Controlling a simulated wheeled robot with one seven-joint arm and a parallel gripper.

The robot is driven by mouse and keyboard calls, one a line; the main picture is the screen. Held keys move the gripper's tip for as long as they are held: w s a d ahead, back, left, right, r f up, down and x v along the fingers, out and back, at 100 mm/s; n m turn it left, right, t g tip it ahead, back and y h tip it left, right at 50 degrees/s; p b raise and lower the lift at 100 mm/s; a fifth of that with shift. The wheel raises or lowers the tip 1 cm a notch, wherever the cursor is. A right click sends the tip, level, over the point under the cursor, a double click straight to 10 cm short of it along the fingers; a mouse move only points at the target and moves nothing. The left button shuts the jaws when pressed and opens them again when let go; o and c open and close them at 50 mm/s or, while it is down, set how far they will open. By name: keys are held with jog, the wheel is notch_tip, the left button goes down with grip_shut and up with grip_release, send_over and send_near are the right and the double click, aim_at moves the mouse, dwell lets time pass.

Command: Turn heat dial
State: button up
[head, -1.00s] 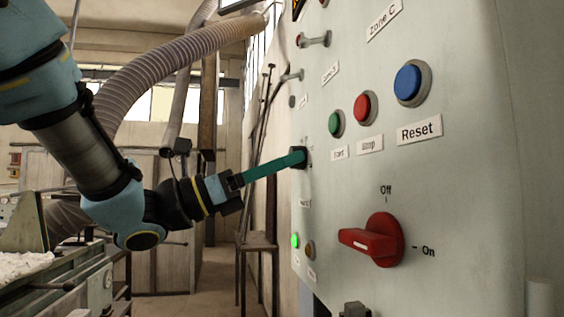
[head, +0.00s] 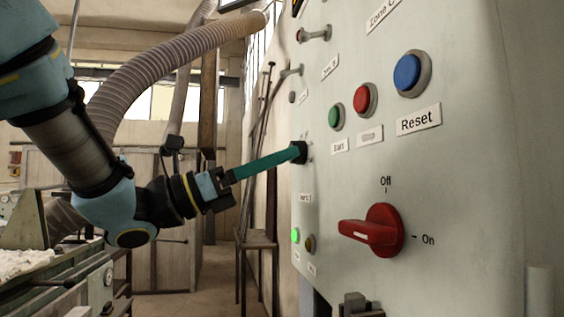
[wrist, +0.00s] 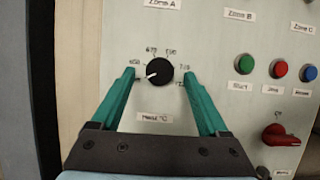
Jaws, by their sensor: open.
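The heat dial is a round black knob (wrist: 160,72) with a white pointer line, on the pale control panel in the wrist view. Its pointer aims left and slightly down. Numbers ring it, and a label below reads roughly "Heat °C". In the head view the dial (head: 298,152) shows edge-on at the panel's far side. My gripper (wrist: 160,82) has two green fingers, spread open on the left and right of the dial, with gaps on both sides. In the head view my gripper (head: 290,155) reaches the dial from the left; its fingers overlap there.
The panel (head: 470,180) also carries green (head: 335,116), red (head: 365,99) and blue (head: 408,74) buttons and a red rotary switch (head: 374,231) marked Off and On. A lit green lamp (head: 295,235) is below the dial. Free room lies left of the panel.

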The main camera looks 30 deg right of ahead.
jog(key=b+v, duration=0.4)
jog(key=v, duration=0.5)
jog(key=shift+a, duration=0.2)
jog(key=shift+f, duration=0.15)
notch_tip(320, 180, down, 17)
jog(key=w+m+t+y, duration=0.1)
jog(key=t+y, duration=0.2)
jog(key=y, duration=0.4)
jog(key=w+a+f+m+t+y, duration=0.1)
jog(key=a+f+m+y, duration=0.15)
jog(key=a+f, duration=0.4)
jog(key=w+a+f+m+t+y, duration=0.1)
jog(key=a+f+m+y, duration=0.2)
jog(key=f, duration=0.6)
jog(key=w+a+f+m+t+y, duration=0.2)
jog(key=w+a+f+m+y, duration=0.1)
jog(key=a, duration=0.5)
jog(key=w+a+f+m+t+y, duration=0.2)
jog(key=a+f+m+y, duration=0.3)
jog(key=a, duration=0.3)
jog(key=shift+w+f+m+t, duration=0.35)
jog(key=shift+w+f, duration=0.15)
jog(key=shift+w, duration=0.35)
